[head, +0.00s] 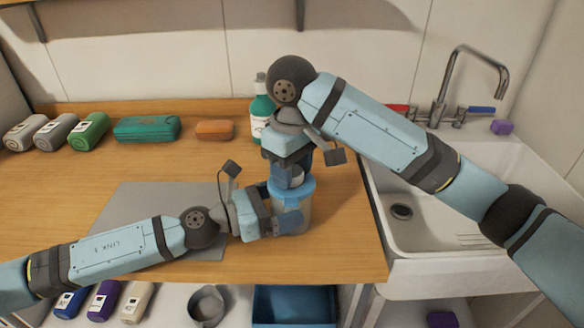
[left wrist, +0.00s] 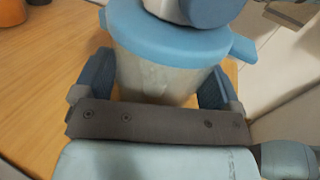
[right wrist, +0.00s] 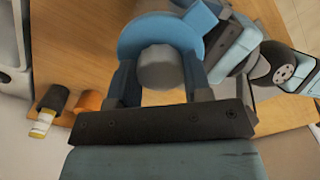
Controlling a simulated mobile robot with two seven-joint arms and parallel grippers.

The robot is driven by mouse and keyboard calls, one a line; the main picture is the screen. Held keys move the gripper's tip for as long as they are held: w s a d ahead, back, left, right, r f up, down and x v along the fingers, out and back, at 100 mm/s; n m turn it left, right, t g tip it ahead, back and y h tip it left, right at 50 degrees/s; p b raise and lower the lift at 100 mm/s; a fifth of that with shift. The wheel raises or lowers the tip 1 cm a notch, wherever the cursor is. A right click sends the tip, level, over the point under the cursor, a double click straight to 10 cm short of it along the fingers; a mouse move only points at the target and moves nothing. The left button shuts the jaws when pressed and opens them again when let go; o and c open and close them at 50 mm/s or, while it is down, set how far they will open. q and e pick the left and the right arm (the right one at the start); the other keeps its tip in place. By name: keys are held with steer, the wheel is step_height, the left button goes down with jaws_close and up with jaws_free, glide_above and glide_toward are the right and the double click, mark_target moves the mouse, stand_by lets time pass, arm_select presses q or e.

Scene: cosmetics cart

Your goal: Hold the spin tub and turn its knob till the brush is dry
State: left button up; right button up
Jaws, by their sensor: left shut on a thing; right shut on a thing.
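The spin tub (head: 303,212) is a translucent grey tub with a blue lid, upright on the wooden counter near its right front edge. My left gripper (head: 283,224) is shut around the tub's wall; in the left wrist view one finger lies on each side of the tub (left wrist: 155,82). My right gripper (head: 292,178) points down from above and is shut on the knob on top of the lid. In the right wrist view the grey knob (right wrist: 161,68) sits between its fingers, over the blue lid (right wrist: 150,30). The brush is not visible.
A green bottle (head: 261,112) stands just behind the tub. A grey mat (head: 150,205) lies left. A white sink (head: 440,190) is to the right.

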steer(key=shift+m, duration=1.3)
steer(key=o, duration=0.9)
step_height(320, 180, up, 12)
steer(key=shift+r, duration=0.1)
